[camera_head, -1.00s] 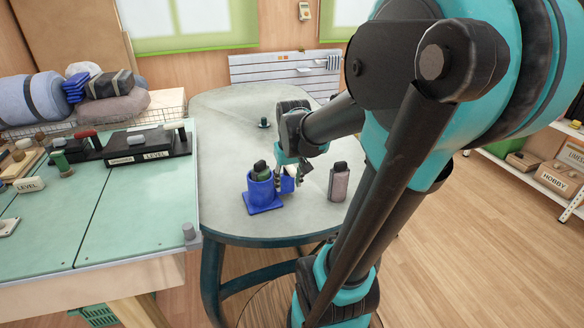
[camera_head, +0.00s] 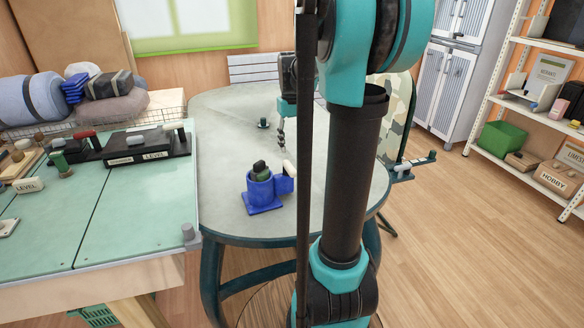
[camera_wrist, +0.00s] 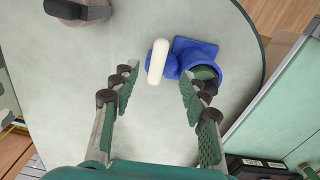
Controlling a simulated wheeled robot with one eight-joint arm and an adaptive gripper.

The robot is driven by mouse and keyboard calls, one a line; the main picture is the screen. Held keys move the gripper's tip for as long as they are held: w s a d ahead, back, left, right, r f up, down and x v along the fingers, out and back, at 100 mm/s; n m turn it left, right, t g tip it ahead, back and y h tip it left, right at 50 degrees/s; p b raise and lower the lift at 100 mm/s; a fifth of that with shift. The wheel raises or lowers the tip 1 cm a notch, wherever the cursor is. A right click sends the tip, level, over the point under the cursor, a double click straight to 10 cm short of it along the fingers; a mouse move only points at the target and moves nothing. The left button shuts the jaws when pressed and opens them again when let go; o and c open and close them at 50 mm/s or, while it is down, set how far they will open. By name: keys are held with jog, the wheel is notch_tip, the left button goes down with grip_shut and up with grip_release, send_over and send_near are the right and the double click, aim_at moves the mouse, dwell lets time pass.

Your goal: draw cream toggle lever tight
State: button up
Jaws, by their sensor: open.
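The cream toggle lever (camera_wrist: 157,62) stands out pale beside the blue holder (camera_wrist: 205,52) in the wrist view. In the head view the lever (camera_head: 290,168) rises at the right side of the blue holder (camera_head: 263,208). A dark-capped green bottle (camera_head: 260,172) stands in the holder's cup. My gripper (camera_wrist: 158,80) is open and empty, with the lever in line with the gap between its fingertips. In the head view my gripper (camera_head: 281,135) is above the round table, behind the holder and apart from it.
The grey round table (camera_head: 225,130) has free room around the holder. A green workbench (camera_head: 130,215) with a black lever panel (camera_head: 125,150) stands at left. My arm hides the table's right side in the head view.

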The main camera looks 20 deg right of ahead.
aim_at(292, 169)
notch_tip(292, 169, down, 10)
jog(key=shift+r, duration=0.1)
jog(key=shift+c, duration=0.4)
grip_shut()
